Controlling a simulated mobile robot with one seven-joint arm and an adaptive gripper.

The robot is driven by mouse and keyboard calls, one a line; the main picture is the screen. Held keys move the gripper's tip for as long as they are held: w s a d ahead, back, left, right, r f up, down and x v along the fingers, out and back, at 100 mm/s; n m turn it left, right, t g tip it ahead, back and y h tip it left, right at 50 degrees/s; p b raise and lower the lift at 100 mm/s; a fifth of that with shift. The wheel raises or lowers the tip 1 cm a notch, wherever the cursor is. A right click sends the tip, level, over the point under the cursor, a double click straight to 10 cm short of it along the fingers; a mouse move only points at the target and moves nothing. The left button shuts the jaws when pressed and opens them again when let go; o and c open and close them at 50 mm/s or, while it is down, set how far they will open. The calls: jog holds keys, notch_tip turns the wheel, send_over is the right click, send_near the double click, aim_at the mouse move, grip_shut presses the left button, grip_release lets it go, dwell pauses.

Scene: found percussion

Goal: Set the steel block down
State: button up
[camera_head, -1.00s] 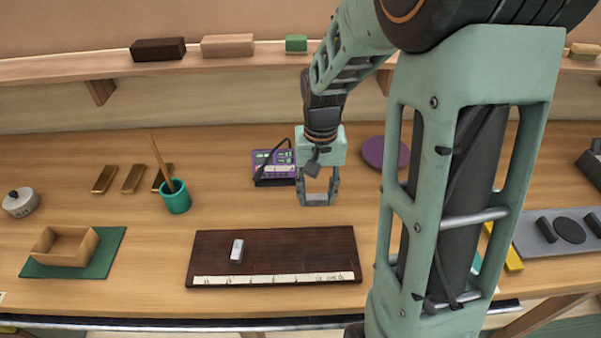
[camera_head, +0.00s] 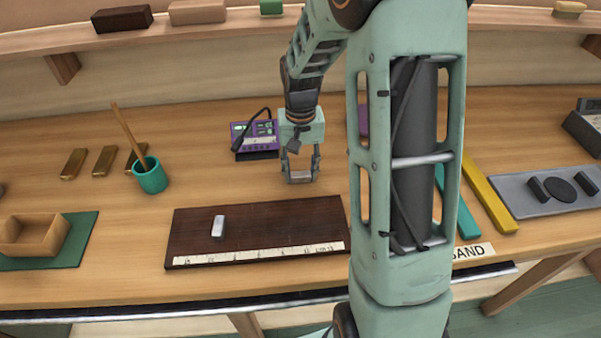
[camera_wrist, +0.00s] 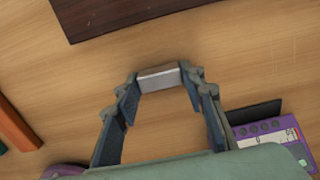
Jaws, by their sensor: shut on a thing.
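My gripper (camera_head: 300,178) is shut on a grey steel block (camera_wrist: 158,77). In the wrist view the block spans the gap between the two fingertips (camera_wrist: 160,84), and wood tabletop shows around it. In the head view the held block is small and low between the fingers, behind the dark board's back edge. I cannot tell whether it touches the table. A second, lighter grey block (camera_head: 218,226) lies on the dark board (camera_head: 290,222), left of its middle; a pale marked strip runs along the board's front edge.
A purple device (camera_head: 262,134) with a cable stands behind left of my gripper. A teal cup (camera_head: 151,177) with a stick, several brass bars (camera_head: 104,160) and a wooden tray (camera_head: 30,238) on green are left. Yellow (camera_head: 490,195) and teal bars lie right.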

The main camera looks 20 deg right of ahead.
jog(key=shift+f, duration=0.1)
jog(key=o, duration=1.4)
jog(key=shift+c, duration=0.2)
